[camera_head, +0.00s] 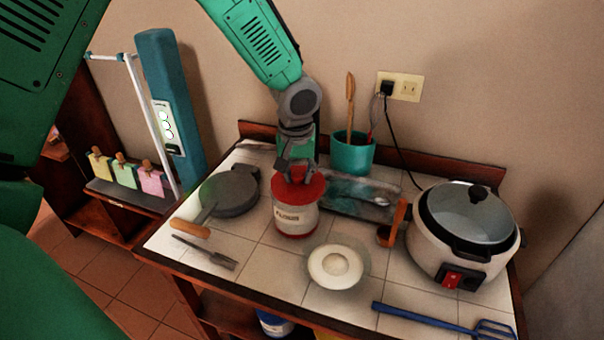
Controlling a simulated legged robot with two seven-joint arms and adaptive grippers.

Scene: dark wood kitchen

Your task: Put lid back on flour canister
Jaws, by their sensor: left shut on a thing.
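The flour canister (296,219) is cream with a red base band and a dark label, and stands upright on the tiled counter. Its red lid (312,190) is at the canister's top; it looks level, but I cannot tell whether it is fully seated. My left gripper (296,176) comes down from above and is shut on the lid's raised red middle. The fingers hide part of the lid. My right gripper is not in view.
A pan (230,193) is left of the canister, with a fork-like tool (205,252) in front. A white dish (336,267) is at front right.

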